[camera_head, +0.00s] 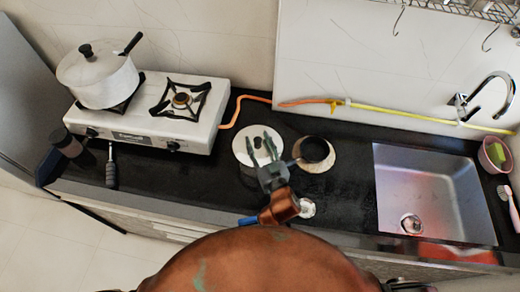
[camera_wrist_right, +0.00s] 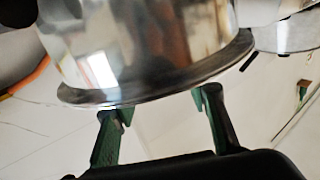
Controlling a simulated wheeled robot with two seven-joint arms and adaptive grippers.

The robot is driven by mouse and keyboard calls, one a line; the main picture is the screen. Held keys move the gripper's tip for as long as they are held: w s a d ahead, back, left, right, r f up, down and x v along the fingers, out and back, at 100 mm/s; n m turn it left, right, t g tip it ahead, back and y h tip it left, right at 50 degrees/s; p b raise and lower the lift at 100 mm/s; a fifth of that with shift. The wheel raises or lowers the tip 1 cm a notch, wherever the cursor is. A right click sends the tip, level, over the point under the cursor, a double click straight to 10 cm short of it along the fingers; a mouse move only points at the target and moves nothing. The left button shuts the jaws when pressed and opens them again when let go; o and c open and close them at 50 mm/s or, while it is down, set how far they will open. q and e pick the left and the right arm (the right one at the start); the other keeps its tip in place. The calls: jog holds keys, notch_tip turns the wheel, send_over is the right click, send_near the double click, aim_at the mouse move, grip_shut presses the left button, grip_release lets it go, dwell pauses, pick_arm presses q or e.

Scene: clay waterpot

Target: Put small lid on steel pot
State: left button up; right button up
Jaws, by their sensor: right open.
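A pale round disc (camera_head: 241,143) sits on the black counter under my right gripper, and I cannot tell if it is the small lid or the top of a pot. My right gripper (camera_head: 263,147) is open, its fingers over the disc in the head view. In the right wrist view a shiny steel vessel (camera_wrist_right: 140,50) with a dark edge fills the top, just beyond the open fingertips (camera_wrist_right: 160,102). I cannot tell if they touch it. A small round pale piece (camera_head: 308,209) lies beside my right arm. My left gripper is out of view.
A dark round pan (camera_head: 315,150) stands on a beige disc (camera_head: 318,169) right of the gripper. A white lidded pot (camera_head: 98,82) stands on the stove (camera_head: 130,126) at left. The sink (camera_head: 430,190) is at right; the counter before it is clear.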

jog(key=v, duration=1.1)
jog(key=shift+s, duration=0.4)
jog(key=shift+r, duration=0.1)
